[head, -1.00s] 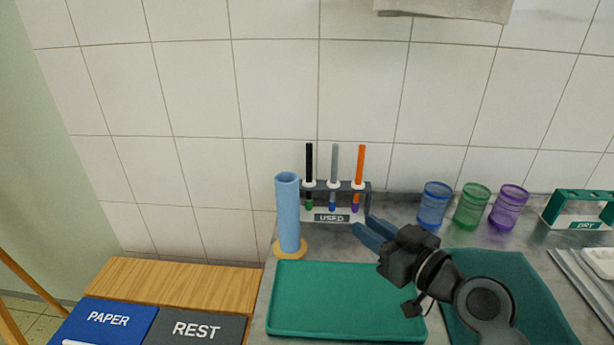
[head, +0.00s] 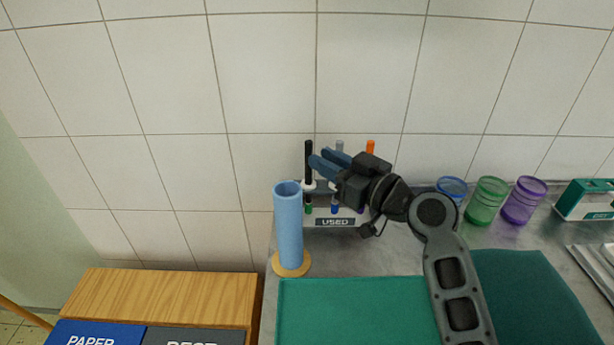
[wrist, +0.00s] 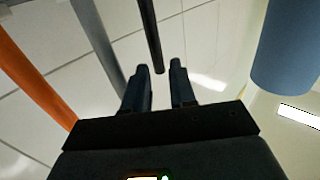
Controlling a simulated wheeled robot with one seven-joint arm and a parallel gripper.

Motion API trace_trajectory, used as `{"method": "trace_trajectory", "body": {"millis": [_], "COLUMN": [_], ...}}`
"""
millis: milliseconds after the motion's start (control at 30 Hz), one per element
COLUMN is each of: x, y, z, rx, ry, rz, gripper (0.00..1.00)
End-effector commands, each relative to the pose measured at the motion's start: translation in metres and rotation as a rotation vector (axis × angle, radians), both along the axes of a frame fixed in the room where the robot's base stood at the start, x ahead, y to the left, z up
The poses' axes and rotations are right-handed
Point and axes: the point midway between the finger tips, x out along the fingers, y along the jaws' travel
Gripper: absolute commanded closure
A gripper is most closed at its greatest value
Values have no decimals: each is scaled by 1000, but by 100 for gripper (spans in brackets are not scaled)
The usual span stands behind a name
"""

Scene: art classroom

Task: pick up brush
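Three brushes stand upright in the grey rack labelled USED (head: 335,222): a black-handled one (head: 309,149), a grey one (head: 339,146) and an orange one (head: 370,146). My gripper (head: 320,157) is at the rack, its blue fingertips beside the upper black handle. In the wrist view my gripper (wrist: 161,74) is open, and the end of the black handle (wrist: 150,35) shows at the gap between the fingertips. I cannot tell whether they touch. The grey handle (wrist: 97,40) and orange handle (wrist: 35,75) are to the left. My gripper partly hides the grey and orange brushes.
A blue cylinder (head: 288,225) on a round wooden base stands just left of the rack, close to my gripper.

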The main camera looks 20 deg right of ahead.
Motion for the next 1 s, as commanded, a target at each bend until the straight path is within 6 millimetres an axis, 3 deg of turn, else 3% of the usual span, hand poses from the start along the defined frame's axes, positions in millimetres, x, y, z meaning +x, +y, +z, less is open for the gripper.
{"method": "trace_trajectory", "body": {"millis": [333, 667, 1000], "x": [43, 51, 51], "y": [15, 18, 18], "z": [-1, -3, -3], "rx": [1, -1, 0], "ry": [0, 1, 1], "rz": [1, 0, 0], "gripper": [74, 74, 100]}}
